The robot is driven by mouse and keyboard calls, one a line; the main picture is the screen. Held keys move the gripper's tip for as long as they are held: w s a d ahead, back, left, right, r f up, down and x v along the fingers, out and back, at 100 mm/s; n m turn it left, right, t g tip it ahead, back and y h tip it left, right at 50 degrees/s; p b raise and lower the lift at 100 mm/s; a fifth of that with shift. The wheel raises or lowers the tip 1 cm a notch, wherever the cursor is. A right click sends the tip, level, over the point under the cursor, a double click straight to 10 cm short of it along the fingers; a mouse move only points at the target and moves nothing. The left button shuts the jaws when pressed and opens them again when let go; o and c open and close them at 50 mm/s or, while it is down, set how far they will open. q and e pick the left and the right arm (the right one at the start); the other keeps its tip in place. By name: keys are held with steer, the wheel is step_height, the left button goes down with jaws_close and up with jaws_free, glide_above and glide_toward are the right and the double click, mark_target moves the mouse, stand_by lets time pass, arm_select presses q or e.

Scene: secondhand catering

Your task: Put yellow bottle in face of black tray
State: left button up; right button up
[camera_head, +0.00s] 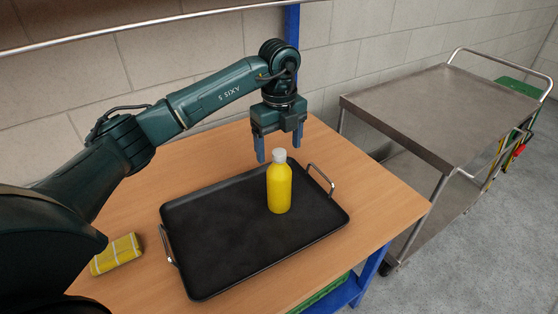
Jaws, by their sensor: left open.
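A yellow bottle (279,188) with a pale grey cap stands upright on the black tray (215,240), right of the tray's middle. The tray is flat and rectangular, with a metal handle at each end, and rests on the wooden table. My left gripper (278,154) points down above and behind the bottle. Its two blue fingers are spread apart with nothing between them, and the bottle's cap overlaps the gap in the view. I cannot tell whether it touches the bottle. My right gripper is not in view.
A yellow checked packet (116,254) lies on the wooden table (370,195) left of the tray. A steel trolley (440,115) with a push handle stands to the right. A block wall (190,60) is behind the table. Bare table lies right of the tray.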

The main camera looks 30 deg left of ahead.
arm_select(q)
step_height(320, 180, up, 6)
steer(key=shift+f+b, duration=0.1)
steer(key=shift+b, duration=0.2)
steer(key=shift+r, duration=0.4)
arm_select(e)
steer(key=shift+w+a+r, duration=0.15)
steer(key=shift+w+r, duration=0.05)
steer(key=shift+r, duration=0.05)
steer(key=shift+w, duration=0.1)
